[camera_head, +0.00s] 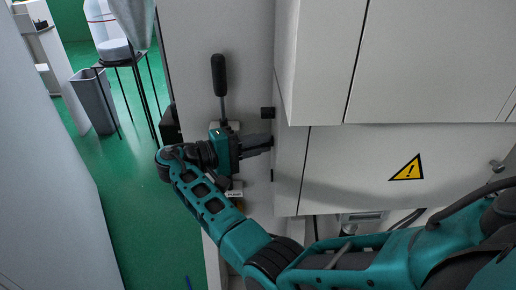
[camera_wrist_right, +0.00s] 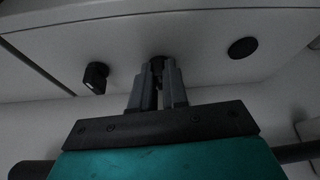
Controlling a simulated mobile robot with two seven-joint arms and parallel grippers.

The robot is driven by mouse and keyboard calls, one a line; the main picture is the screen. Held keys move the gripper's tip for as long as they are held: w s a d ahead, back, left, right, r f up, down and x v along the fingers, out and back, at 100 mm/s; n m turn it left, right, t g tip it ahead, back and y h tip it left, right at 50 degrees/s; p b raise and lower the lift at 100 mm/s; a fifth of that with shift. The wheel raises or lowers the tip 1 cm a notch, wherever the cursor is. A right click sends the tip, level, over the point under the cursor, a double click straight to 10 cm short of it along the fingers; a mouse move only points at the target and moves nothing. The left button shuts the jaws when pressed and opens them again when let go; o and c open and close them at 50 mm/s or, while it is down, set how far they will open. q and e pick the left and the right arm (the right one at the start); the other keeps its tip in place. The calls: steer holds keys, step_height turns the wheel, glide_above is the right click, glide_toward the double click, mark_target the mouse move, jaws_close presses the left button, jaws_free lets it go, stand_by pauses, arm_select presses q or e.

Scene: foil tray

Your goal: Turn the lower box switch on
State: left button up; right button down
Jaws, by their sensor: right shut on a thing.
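The lower box (camera_head: 350,160) is a pale cabinet with a yellow warning triangle on its front. My right gripper (camera_head: 268,141) reaches its left side from the left in the head view, and the part it touches is hidden there. In the right wrist view my right gripper (camera_wrist_right: 158,92) is shut on a small dark switch (camera_wrist_right: 157,64) between its fingertips, on the pale box side. Whether this switch is on or off cannot be told. My left gripper is in neither view.
A black knob (camera_wrist_right: 95,77) and a round black button (camera_wrist_right: 243,47) flank the held switch. A lever with a black handle (camera_head: 219,75) stands behind my right wrist. An upper cabinet (camera_head: 420,60) overhangs. Green floor (camera_head: 150,220) is open at the left.

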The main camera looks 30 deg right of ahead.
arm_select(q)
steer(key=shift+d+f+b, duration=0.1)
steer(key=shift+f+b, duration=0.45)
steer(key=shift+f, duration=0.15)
arm_select(e)
steer(key=shift+f+m+h, duration=0.1)
steer(key=shift+m+h, duration=0.2)
steer(key=shift+m, duration=0.4)
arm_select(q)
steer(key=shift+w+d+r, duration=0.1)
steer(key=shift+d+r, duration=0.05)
arm_select(e)
steer(key=c, duration=1.1)
jaws_free()
steer(key=shift+c, duration=0.2)
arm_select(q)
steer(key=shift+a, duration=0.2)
